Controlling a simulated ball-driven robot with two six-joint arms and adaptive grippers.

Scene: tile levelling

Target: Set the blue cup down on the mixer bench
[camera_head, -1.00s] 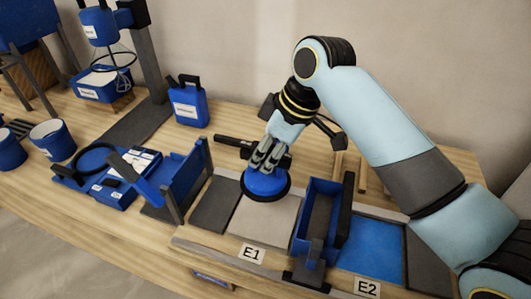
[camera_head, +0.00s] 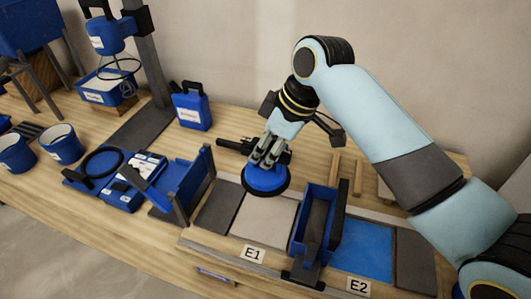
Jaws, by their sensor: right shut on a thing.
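My right gripper (camera_head: 268,154) is shut on a blue cup (camera_head: 265,179), a domed piece with a wide black rim, held rim down. The cup is over the back edge of a light grey tile (camera_head: 263,222) behind the E1 label. Whether its rim touches anything below I cannot tell. The wooden mixer bench (camera_head: 110,212) runs along the wall, with a blue mixer and whisk (camera_head: 108,38) at its back left. My left gripper is not in view.
A blue jug (camera_head: 191,107) stands behind. Two blue buckets (camera_head: 61,145) (camera_head: 16,153) and a blue tool set (camera_head: 117,180) lie left. A blue open box (camera_head: 316,225) stands right of the cup, beside a blue tile (camera_head: 364,249). Bare wood shows near the jug.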

